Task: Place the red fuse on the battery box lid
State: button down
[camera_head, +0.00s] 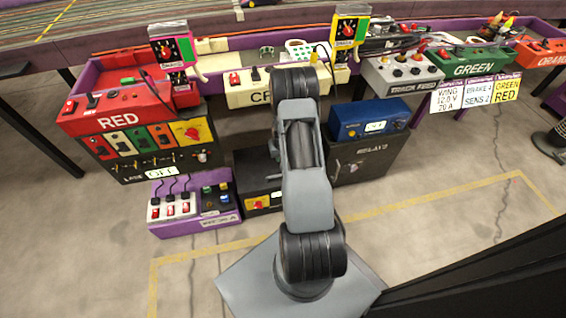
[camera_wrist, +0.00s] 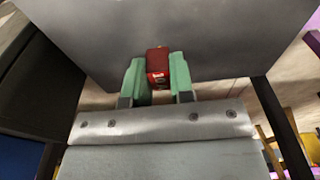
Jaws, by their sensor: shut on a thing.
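My gripper (camera_wrist: 156,80) has green fingers and is shut on the red fuse (camera_wrist: 157,62) in the wrist view. The fuse is a small red block with pale marking, held between the fingertips. Its far end lies against or close to a broad plain grey surface (camera_wrist: 205,30); I cannot tell whether they touch, nor whether this surface is the battery box lid. In the head view my arm hides the gripper and the fuse. No box there is clearly labelled as the battery box.
A black box (camera_head: 360,165) with a blue unit (camera_head: 368,119) on it stands right of my arm. A dark box (camera_head: 257,165) stands to its left. The red control station (camera_head: 125,112) and a purple switch box (camera_head: 192,222) are further left. Floor in front is clear.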

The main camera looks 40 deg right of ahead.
jog(key=shift+d+f, duration=0.2)
jog(key=shift+f, duration=0.15)
jog(key=shift+d+f+b, duration=0.15)
jog(key=shift+f+b, duration=0.95)
jog(key=shift+f, duration=0.55)
jog(key=shift+f, duration=0.15)
jog(key=c, duration=1)
grip_release()
jog(key=shift+s+r+p, duration=0.2)
jog(key=shift+r+p, duration=0.6)
jog(key=shift+r, duration=1.2)
jog(key=shift+s+r+p, duration=0.15)
jog(key=shift+r+p, duration=0.65)
jog(key=shift+r, duration=1.15)
